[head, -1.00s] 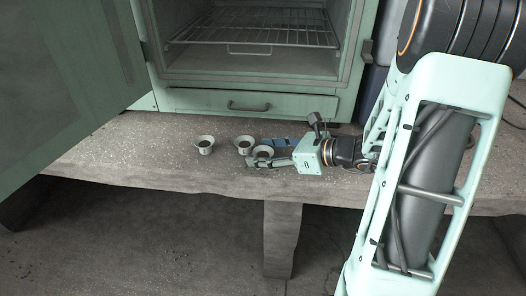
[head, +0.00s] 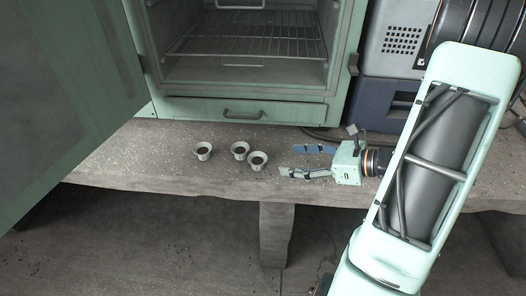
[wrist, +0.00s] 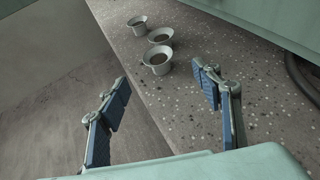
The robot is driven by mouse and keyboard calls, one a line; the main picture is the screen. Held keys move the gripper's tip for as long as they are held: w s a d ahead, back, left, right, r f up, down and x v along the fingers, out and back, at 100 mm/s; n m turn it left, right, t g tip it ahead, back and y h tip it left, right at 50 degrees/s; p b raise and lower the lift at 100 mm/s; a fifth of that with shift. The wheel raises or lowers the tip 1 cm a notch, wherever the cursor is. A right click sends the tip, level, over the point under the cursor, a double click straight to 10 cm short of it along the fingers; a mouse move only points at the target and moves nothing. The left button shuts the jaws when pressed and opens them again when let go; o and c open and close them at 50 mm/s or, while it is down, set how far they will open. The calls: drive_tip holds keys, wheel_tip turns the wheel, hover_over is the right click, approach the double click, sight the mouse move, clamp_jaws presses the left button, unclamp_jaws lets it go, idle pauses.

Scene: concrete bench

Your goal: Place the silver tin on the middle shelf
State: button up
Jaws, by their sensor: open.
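Three small flared silver-grey tins with dark insides stand upright on the bench: a left one (head: 203,153), a middle one (head: 240,155) and a right one (head: 257,165). I cannot tell which is the task's tin. In the wrist view they appear ahead, the nearest tin (wrist: 158,68) beyond and between the fingertips. My gripper (head: 292,160) is open and empty to the right of the tins, low over the bench; its blue-padded fingers are spread in the wrist view (wrist: 160,80). A wire shelf (head: 250,45) shows inside the open green cabinet; the cabinet's upper part is out of view.
The concrete bench (head: 120,160) has a rough front edge, with the floor below. The open green door (head: 60,90) hangs over its left end. A drawer (head: 290,112) lies under the cabinet opening. Grey and dark boxes (head: 395,50) stand right of the cabinet.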

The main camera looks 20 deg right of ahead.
sight(253, 158)
drive_tip(key=shift+p, duration=0.5)
drive_tip(key=b+x, duration=0.1)
drive_tip(key=x, duration=0.3)
drive_tip(key=shift+w+a+f, duration=0.15)
drive_tip(key=shift+a+f, duration=0.15)
drive_tip(key=shift+f, duration=0.05)
drive_tip(key=shift+b+x, duration=0.75)
drive_tip(key=shift+x, duration=2.2)
drive_tip(key=shift+a+r, duration=0.15)
drive_tip(key=shift+c, duration=0.2)
drive_tip(key=c, duration=1.3)
drive_tip(key=shift+r, duration=0.1)
